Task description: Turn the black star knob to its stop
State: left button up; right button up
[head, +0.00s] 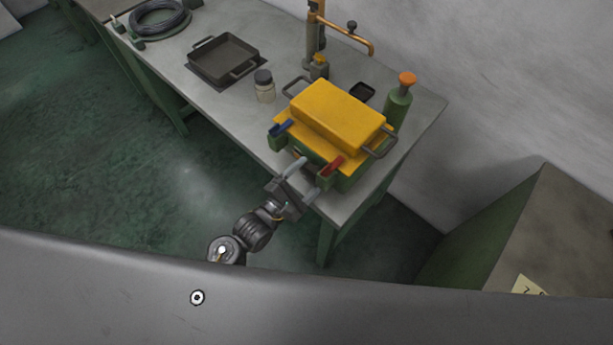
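My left gripper (312,176) is in front of the yellow and green box at the table's front edge. Its two grey fingers are apart and I see nothing held between them. A small dark knob (352,26) sits on the brass arm of a post at the back of the table, well away from the gripper. It is too small to tell whether it is star-shaped. No other black knob shows clearly; the box's front is partly hidden by my gripper. My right gripper is not in view.
A jar (264,88), a green bottle (398,103) and a black pan (224,60) stand on the grey table (185,82). A green cabinet (490,235) is at right.

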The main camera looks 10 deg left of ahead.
pick_arm(q)
jog(key=shift+o, duration=1.3)
jog(key=shift+f, duration=0.1)
jog(key=shift+s+f, duration=0.1)
jog(key=shift+f, duration=0.05)
jog(key=n+b, duration=0.2)
jog(key=n, duration=0.2)
jog(key=shift+d+f+b, duration=0.1)
jog(key=shift+f+b, duration=0.05)
jog(key=shift+b, duration=0.2)
jog(key=b+v, duration=0.2)
jog(key=v, duration=0.9)
jog(key=a+f+m+g+y+b, duration=0.2)
jog(key=a+f+m, duration=0.1)
jog(key=f, duration=0.9)
jog(key=s+a+f+m+g+y+b, duration=0.1)
jog(key=f+m, duration=0.4)
jog(key=f, duration=0.8)
jog(key=shift+a+f+g+y+b, duration=0.3)
jog(key=shift+a+g+y+b, duration=0.1)
jog(key=shift+a+y, duration=0.55)
